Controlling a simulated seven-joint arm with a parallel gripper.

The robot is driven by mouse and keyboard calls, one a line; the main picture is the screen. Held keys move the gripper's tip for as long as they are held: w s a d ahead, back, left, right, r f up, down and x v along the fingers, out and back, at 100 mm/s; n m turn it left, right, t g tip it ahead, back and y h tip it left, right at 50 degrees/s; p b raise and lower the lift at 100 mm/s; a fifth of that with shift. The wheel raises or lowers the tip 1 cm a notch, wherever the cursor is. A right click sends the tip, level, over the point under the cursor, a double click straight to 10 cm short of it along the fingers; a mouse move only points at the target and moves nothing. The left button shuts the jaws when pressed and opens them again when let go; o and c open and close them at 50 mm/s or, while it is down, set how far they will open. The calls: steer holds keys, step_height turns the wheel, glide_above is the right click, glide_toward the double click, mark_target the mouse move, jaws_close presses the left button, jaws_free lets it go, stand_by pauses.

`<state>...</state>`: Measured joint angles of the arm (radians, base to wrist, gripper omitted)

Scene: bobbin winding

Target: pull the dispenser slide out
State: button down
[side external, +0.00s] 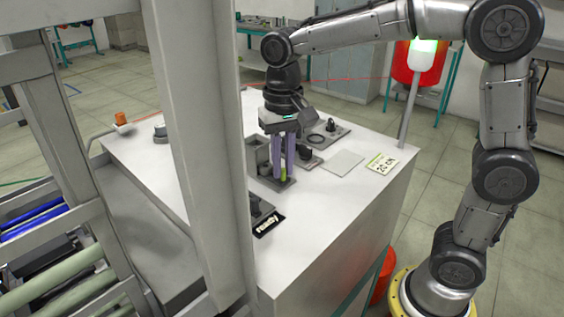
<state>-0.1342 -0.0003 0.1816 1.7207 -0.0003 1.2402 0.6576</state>
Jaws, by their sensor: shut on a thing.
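The dispenser (257,150) is a small grey upright box on the white worktop. A low grey slide (270,181) shows at its base, toward the camera. My gripper (284,174) points straight down beside the dispenser, with its purple fingers reaching down to the slide. How far the slide is out cannot be told.
Right of my gripper lie a dark plate with a black ring (316,138), a pale square pad (344,162) and a "20 cm" card (381,163). A "ready" sign (267,224) is at the front. A grey post (200,150) hides part of the worktop's left side.

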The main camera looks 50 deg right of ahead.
steer(key=shift+s+a, duration=0.1)
steer(key=shift+s, duration=0.4)
steer(key=shift+s, duration=0.9)
stand_by(0.4)
steer(key=c, duration=0.9)
jaws_free()
step_height(320, 180, up, 7)
